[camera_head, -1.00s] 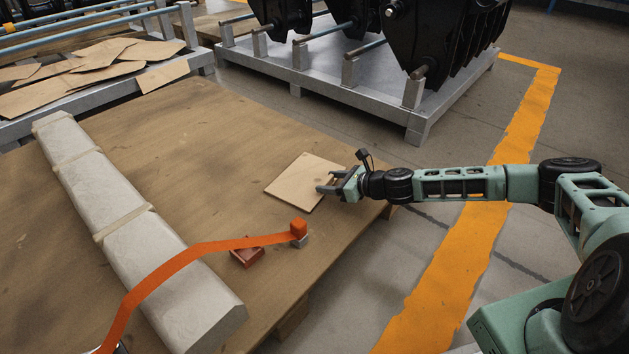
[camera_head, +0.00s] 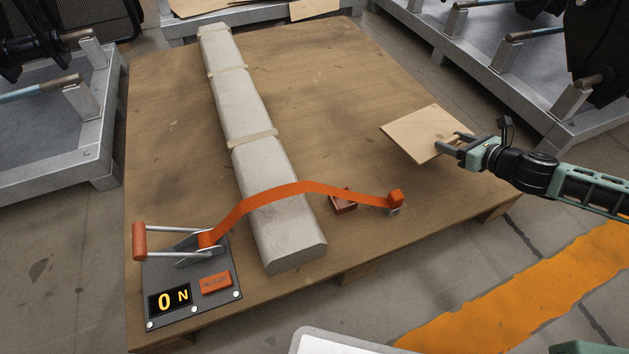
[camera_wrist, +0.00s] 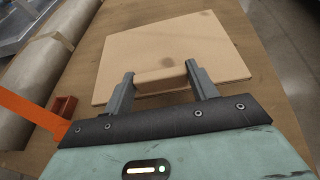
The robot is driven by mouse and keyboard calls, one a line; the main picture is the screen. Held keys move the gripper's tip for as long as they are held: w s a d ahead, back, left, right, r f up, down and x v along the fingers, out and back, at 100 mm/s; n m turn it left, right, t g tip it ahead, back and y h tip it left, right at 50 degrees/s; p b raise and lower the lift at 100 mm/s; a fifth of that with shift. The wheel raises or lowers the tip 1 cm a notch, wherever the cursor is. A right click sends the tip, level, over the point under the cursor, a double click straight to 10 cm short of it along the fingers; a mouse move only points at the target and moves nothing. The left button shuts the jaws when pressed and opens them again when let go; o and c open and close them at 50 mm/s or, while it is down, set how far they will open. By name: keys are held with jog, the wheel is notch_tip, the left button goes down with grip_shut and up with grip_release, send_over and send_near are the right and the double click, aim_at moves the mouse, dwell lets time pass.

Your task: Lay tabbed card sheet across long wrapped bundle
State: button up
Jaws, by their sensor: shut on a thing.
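The tan card sheet (camera_head: 412,133) is at the right side of the table, with a raised tab that shows in the wrist view (camera_wrist: 160,78). My gripper (camera_head: 455,146) is shut on this tab, one finger at each end of it. I cannot tell whether the sheet touches the table or is slightly above it. The long wrapped bundle (camera_head: 246,110), pale grey with several tan bands, lies lengthwise left of the sheet, apart from it. In the wrist view the bundle (camera_wrist: 45,65) shows at the upper left.
An orange strap (camera_head: 290,190) crosses the bundle's near end, from a ratchet lever unit (camera_head: 190,270) reading "0 N" to an orange-topped end block (camera_head: 395,198). The wooden table (camera_head: 330,95) is clear between sheet and bundle.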

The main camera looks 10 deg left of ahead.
jog(key=s+a+r+n+g+y+p, duration=0.1)
jog(key=s+a+r+n+g, duration=0.1)
jog(key=s+a, duration=0.5)
jog(key=s+a+r+n+g+y+p, duration=0.1)
jog(key=s+a+r, duration=0.1)
jog(key=a, duration=0.9)
notch_tip(320, 180, up, 5)
jog(key=n+g+y+p, duration=0.2)
jog(key=n+g, duration=0.2)
send_over(310, 215)
notch_tip(310, 215, down, 10)
jog(key=b, duration=0.6)
jog(key=shift+f+b, duration=0.1)
jog(key=shift+b, duration=0.25)
jog(key=o, duration=1)
